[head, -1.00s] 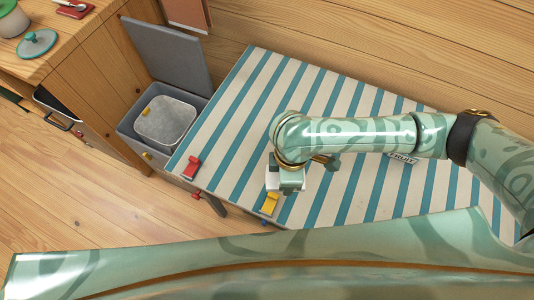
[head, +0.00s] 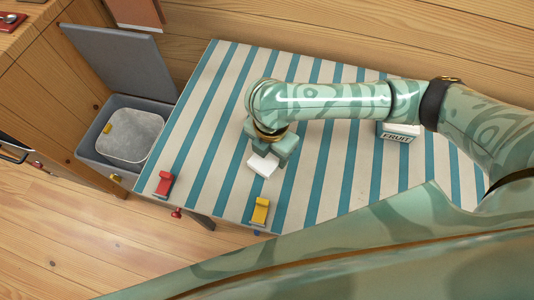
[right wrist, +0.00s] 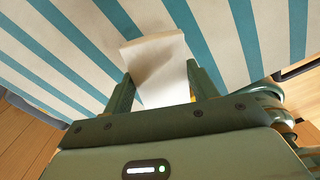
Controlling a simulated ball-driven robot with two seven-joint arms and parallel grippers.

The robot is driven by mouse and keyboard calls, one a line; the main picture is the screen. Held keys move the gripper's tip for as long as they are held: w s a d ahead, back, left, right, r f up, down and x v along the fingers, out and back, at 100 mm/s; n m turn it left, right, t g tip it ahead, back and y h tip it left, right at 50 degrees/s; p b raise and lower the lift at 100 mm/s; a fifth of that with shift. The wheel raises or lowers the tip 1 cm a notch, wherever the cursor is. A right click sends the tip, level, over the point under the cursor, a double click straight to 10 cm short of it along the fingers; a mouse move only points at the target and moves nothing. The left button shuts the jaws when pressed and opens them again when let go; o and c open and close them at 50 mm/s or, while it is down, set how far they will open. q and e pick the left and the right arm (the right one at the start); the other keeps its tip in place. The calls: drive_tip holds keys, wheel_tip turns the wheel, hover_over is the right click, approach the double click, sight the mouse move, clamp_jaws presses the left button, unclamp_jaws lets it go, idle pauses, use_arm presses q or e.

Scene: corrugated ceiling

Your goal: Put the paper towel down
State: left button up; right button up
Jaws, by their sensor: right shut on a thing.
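The paper towel (head: 263,164) is a small white piece at the tip of my right gripper (head: 269,157), over the striped table (head: 222,110) behind the yellow clip. In the right wrist view the paper towel (right wrist: 156,58) is a pale sheet standing out between the two green fingers of the right gripper (right wrist: 160,88), which is shut on it. Its far end lies against the blue and white stripes in the picture. I cannot tell whether it touches the tabletop. My left gripper is not in view.
A red clip (head: 164,184) and a yellow clip (head: 260,211) sit at the table's front edge. A white box marked FRUIT (head: 398,133) stands right, behind my arm. An open grey bin (head: 90,148) is beside the table's left side. The table's left part is clear.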

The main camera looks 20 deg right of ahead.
sight(269, 155)
drive_tip(key=shift+w+d+f+b, duration=0.2)
drive_tip(key=shift+w+f+b, duration=0.35)
drive_tip(key=shift+w+f, duration=0.45)
wheel_tip(269, 155, down, 4)
drive_tip(key=b, duration=0.3)
drive_tip(key=shift+w+d, duration=0.1)
drive_tip(key=shift+r, duration=0.25)
drive_tip(key=o, duration=0.9)
drive_tip(key=shift+f, duration=0.2)
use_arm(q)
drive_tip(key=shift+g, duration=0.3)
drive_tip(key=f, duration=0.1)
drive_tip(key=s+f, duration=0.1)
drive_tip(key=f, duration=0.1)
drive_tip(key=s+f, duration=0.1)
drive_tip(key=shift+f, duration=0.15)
use_arm(e)
drive_tip(key=shift+o, duration=0.2)
drive_tip(key=shift+r, duration=0.1)
wheel_tip(269, 155, up, 12)
drive_tip(key=p, duration=0.8)
drive_tip(key=shift+r, duration=0.1)
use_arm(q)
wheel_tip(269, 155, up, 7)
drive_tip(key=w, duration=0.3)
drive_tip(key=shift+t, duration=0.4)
